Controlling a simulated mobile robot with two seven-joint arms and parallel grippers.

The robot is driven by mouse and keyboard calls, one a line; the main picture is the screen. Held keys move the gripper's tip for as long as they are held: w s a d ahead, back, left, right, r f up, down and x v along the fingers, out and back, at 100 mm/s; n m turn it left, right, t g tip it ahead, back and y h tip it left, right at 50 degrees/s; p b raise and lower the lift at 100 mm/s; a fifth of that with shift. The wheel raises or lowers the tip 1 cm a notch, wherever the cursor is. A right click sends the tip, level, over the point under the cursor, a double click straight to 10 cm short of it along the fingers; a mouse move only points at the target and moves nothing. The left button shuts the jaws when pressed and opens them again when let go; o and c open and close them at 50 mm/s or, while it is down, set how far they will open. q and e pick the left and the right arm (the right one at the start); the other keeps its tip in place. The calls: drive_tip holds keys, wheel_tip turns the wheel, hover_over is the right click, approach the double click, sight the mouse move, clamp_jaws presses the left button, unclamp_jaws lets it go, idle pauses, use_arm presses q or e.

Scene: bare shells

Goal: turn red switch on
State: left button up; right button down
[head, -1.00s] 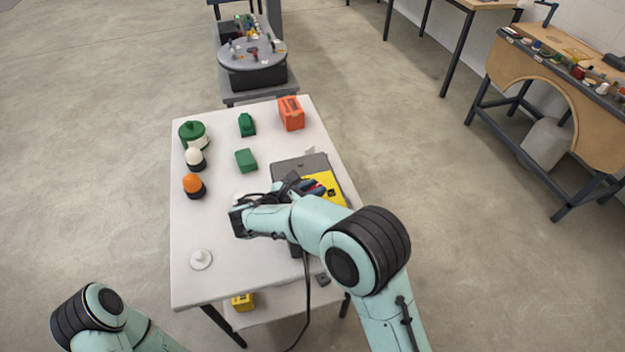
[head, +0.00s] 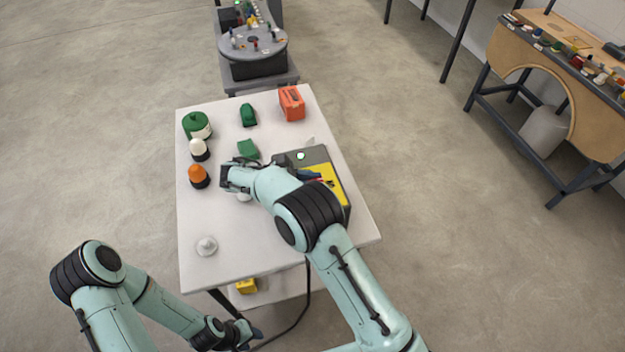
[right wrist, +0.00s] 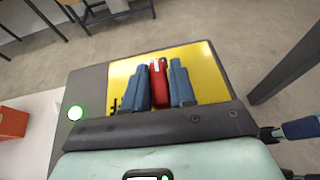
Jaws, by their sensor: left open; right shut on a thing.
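A grey box (head: 318,156) with a yellow panel (head: 331,193) stands at the right side of the white table. The red switch (right wrist: 159,82) shows in the right wrist view, upright on the yellow panel. My right gripper (right wrist: 160,83) has its two blue fingers on either side of the switch, shut on it. In the head view my right arm mostly hides that gripper and the switch. A round lamp on the box glows green-white in the head view (head: 300,156) and the right wrist view (right wrist: 76,113). My left gripper (head: 252,335) is open, low in front of the table.
The table's front left is mostly clear.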

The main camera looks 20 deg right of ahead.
drive_tip(key=shift+w+r, duration=0.1)
drive_tip(key=shift+r, duration=0.05)
drive_tip(key=c, duration=1)
unclamp_jaws()
drive_tip(key=shift+c, duration=0.2)
drive_tip(key=v, duration=1.3)
drive_tip(key=shift+a, duration=0.2)
